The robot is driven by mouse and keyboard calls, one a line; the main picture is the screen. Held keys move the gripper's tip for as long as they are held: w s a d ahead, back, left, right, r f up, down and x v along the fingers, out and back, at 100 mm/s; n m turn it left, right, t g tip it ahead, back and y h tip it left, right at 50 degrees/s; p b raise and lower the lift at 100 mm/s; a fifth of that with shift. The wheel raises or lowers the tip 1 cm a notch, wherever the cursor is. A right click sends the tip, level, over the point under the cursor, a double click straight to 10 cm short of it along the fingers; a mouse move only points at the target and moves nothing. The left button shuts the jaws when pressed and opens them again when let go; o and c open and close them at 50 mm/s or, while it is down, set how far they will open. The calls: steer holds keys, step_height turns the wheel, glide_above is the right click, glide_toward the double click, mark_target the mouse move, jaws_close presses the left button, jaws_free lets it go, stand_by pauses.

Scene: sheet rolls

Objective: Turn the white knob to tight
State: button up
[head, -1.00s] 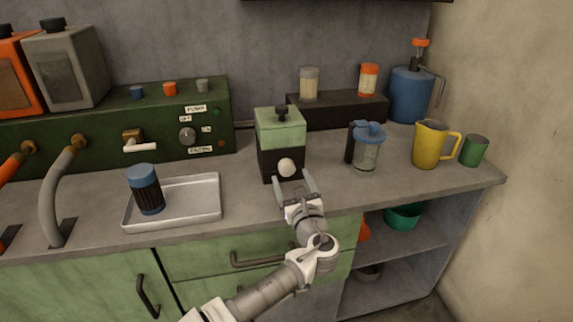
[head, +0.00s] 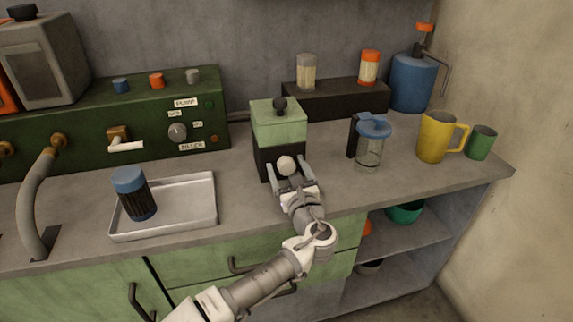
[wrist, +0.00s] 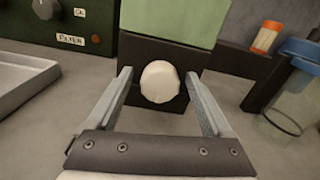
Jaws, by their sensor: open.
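The white knob (head: 286,165) is on the front of a small box with a black lower part and a pale green top (head: 279,124). In the wrist view the knob (wrist: 160,82) is round with a slightly scalloped edge, centred between my fingers. My gripper (head: 288,174) is open, with one finger to each side of the knob. In the wrist view a gap shows between the knob and each finger of my gripper (wrist: 161,95). No mark for tight is readable on the box.
A lidded clear jug (head: 370,148) stands right of the box, with a yellow mug (head: 433,138) further right. A metal tray (head: 190,205) holding a blue-capped jar (head: 134,192) lies to the left. The green panel (head: 60,135) stands behind.

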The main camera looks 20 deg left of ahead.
jaws_close()
stand_by(0.5)
